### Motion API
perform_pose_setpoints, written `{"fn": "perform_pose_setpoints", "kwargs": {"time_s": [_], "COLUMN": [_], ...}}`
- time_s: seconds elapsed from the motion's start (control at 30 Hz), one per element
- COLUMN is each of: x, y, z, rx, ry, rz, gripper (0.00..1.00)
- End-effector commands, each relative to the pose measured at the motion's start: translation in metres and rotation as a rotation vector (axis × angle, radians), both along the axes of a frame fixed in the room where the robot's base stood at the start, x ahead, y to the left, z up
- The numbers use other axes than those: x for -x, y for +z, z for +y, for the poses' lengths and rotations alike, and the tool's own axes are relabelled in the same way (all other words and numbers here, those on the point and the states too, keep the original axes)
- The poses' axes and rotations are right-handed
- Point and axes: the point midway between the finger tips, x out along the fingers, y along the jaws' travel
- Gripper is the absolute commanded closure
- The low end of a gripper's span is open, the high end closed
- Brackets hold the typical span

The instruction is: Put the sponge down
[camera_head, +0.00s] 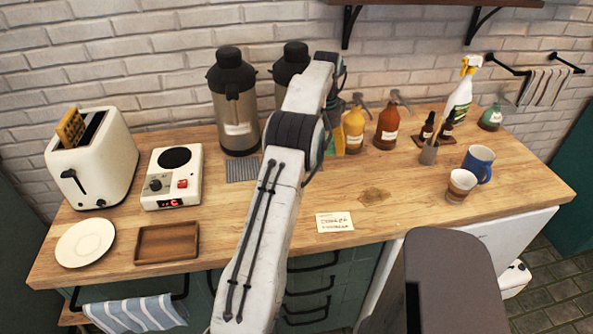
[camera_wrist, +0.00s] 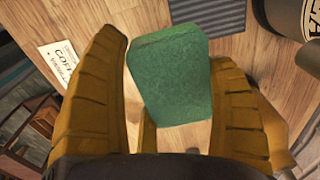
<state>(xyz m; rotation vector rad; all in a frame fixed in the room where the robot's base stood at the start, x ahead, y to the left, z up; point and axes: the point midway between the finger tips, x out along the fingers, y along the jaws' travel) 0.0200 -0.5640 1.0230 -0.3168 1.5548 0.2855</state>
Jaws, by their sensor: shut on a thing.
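My gripper (camera_wrist: 168,60) has two yellow ribbed fingers, seen in the wrist view. It is shut on the green sponge (camera_wrist: 170,80), a rounded block held between the fingers over the wooden counter (camera_wrist: 83,14). The right finger hides part of the sponge's edge. I cannot tell whether the sponge touches the counter. In the head view my arm hides most of the gripper, and only a bit of green and yellow shows beside it.
A lettered card (camera_head: 334,222) lies near the counter's front edge; a brown stain (camera_head: 374,196) is right of it. Behind are a grey mat (camera_head: 242,169), metal dispensers (camera_head: 233,105) and bottles (camera_head: 387,125). A wooden tray (camera_head: 167,243) and plate (camera_head: 85,242) lie left; cups (camera_head: 461,185) stand right.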

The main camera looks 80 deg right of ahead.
Motion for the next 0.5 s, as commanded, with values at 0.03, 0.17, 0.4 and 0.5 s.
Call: {"fn": "perform_pose_setpoints", "kwargs": {"time_s": [0.03,0.17,0.4,0.5], "x": [-0.010,-0.033,-0.070,-0.078], "y": [-0.005,-0.016,-0.036,-0.043], "z": [0.002,0.005,0.011,0.011], "rx": [-0.004,-0.004,-0.004,-0.002], "ry": [0.004,0.005,0.003,0.003], "rz": [-0.001,-0.001,-0.003,-0.002], "gripper": [0.37,0.37,0.37,0.37]}}
